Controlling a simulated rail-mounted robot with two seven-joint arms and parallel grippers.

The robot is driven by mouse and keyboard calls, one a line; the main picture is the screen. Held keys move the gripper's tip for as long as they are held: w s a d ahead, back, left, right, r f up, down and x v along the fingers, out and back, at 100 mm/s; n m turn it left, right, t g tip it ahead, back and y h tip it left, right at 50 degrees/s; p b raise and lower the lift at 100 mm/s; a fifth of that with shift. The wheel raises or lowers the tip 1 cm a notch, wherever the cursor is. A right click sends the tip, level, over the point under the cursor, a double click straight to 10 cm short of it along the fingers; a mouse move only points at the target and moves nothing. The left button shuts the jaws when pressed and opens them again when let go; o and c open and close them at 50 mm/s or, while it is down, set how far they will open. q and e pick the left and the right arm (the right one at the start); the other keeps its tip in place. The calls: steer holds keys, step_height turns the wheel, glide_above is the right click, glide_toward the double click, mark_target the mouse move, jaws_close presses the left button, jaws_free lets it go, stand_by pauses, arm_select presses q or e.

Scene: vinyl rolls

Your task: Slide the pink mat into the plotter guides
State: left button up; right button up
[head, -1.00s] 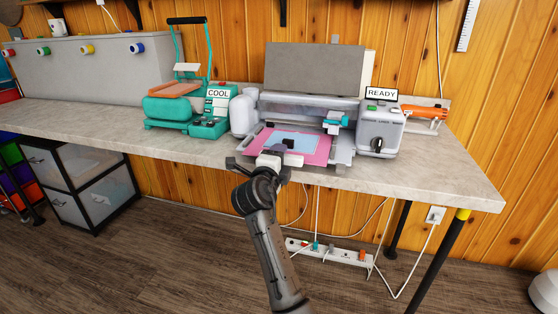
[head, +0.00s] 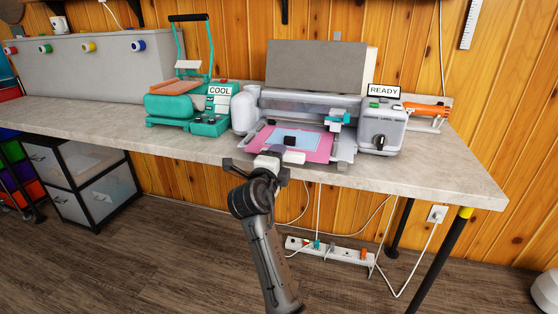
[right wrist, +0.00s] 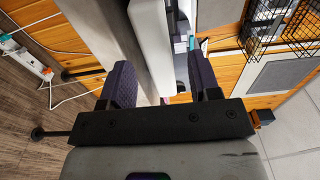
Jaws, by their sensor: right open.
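The pink mat (head: 318,152) lies flat on the plotter's front bed, with a light blue sheet and a small dark square on it. Its far edge is at the plotter (head: 310,105) under the clear cover. Grey guide parts (head: 345,149) flank the mat on the right; the left side is partly visible. My right gripper (head: 277,159) is at the mat's front edge, by the table edge, and covers its near left corner. In the right wrist view its fingers (right wrist: 162,68) are apart; contact with the mat cannot be told. My left gripper is not in view.
A teal heat press (head: 185,105) marked COOL stands left of the plotter. A grey control box (head: 382,138) marked READY stands to the right. The worktop (head: 435,180) is clear at its right end.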

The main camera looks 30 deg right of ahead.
steer(key=b+v, duration=0.2)
steer(key=v, duration=0.4)
steer(key=shift+s, duration=0.3)
stand_by(0.8)
steer(key=shift+s+a, duration=0.1)
steer(key=shift+a, duration=0.05)
stand_by(0.6)
